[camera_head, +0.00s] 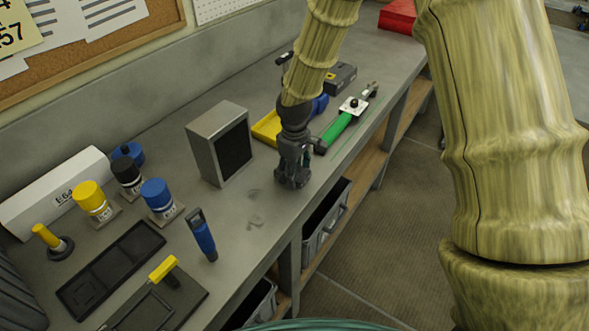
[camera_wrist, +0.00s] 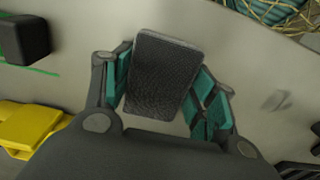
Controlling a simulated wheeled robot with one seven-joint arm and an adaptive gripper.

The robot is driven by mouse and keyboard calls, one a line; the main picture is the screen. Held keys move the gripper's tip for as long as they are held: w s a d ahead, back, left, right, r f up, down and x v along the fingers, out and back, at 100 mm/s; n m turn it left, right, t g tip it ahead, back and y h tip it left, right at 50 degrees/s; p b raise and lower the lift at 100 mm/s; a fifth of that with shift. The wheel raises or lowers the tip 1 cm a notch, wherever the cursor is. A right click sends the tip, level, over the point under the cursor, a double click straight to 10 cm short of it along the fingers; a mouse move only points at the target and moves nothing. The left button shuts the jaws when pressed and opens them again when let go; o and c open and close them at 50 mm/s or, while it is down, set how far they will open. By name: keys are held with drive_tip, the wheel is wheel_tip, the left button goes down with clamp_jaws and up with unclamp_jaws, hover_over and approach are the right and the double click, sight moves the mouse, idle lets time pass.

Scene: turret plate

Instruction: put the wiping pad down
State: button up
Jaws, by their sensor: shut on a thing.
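The wiping pad (camera_wrist: 160,72) is a dark grey, textured block in the wrist view. It sits between the teal-lined fingers of my gripper (camera_wrist: 166,85), which is shut on it. In the head view my gripper (camera_head: 291,178) points down over the grey workbench (camera_head: 230,250), near its front edge. The pad is hardly distinguishable from the dark fingers there. I cannot tell whether it touches the bench top.
Left of my gripper stands a grey box with a black front (camera_head: 222,145). A green-handled tool (camera_head: 338,126) and yellow tray (camera_head: 267,128) lie behind it. Bare bench surrounds the smudges.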

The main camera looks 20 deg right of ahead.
drive_tip(key=o, duration=1.2)
drive_tip(key=shift+o, duration=0.2)
wheel_tip(320, 180, up, 12)
drive_tip(key=b, duration=0.3)
drive_tip(key=shift+r, duration=0.2)
